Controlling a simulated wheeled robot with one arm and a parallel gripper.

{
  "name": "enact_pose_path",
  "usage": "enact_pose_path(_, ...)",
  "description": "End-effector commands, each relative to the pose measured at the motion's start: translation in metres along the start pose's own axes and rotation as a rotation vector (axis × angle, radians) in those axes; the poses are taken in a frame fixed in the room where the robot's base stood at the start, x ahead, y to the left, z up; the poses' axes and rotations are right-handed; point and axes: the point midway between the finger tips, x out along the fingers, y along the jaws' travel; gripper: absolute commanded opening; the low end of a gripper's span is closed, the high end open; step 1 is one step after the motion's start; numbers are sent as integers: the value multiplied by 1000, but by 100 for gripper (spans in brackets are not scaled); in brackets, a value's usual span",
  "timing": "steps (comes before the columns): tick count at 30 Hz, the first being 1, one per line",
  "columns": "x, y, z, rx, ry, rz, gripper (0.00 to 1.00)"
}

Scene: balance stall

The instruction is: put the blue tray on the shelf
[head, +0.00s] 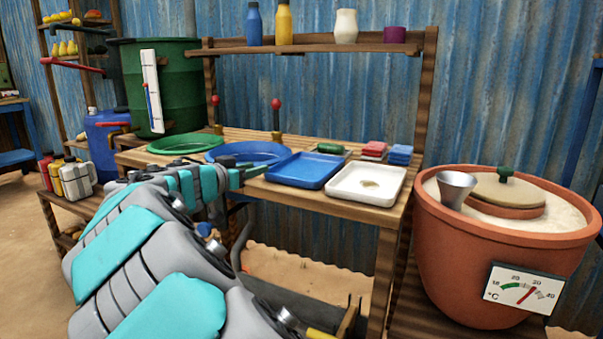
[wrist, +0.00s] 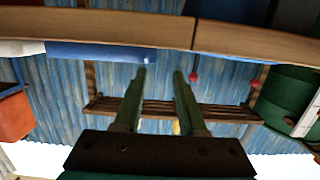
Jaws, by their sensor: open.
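The blue tray (head: 303,172) is rectangular, shallow and looks empty. It lies flat on the wooden bench (head: 338,203) at its front edge, left of a white tray. Its blue edge also shows at the top of the wrist view (wrist: 100,52). The wooden shelf (head: 320,47) runs above the back of the bench; it also crosses the wrist view (wrist: 160,112). My gripper (head: 258,171) is at the bench's front edge, just left of the blue tray. In the wrist view my gripper (wrist: 160,71) has its fingers apart with nothing between them. Whether a fingertip touches the tray, I cannot tell.
The shelf holds a blue bottle (head: 254,24), yellow bottle (head: 284,22), white vase (head: 346,27) and purple cup (head: 395,35). A blue plate (head: 240,153), green plate (head: 187,144) and white tray (head: 340,184) flank the blue tray. A terracotta pot (head: 450,250) stands right.

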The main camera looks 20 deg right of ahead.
Motion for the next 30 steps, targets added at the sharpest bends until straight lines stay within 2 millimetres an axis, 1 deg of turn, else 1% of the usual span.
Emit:
enact_pose_path(1, 10, 1, 0, -2, -4, 3, 40)
enact_pose_path(6, 38, 2, -1, 0, -3, 4, 40)
enact_pose_path(9, 47, 1, -1, 0, -1, 3, 40)
enact_pose_path(14, 56, 2, -1, 1, -1, 4, 40)
enact_pose_path(20, 83, 8, 0, -2, -4, 5, 40)
enact_pose_path(24, 99, 8, -1, 1, -2, 3, 40)
enact_pose_path(27, 104, 8, -1, 2, -1, 2, 40)
enact_pose_path(30, 104, 8, 0, 2, 0, 2, 40)
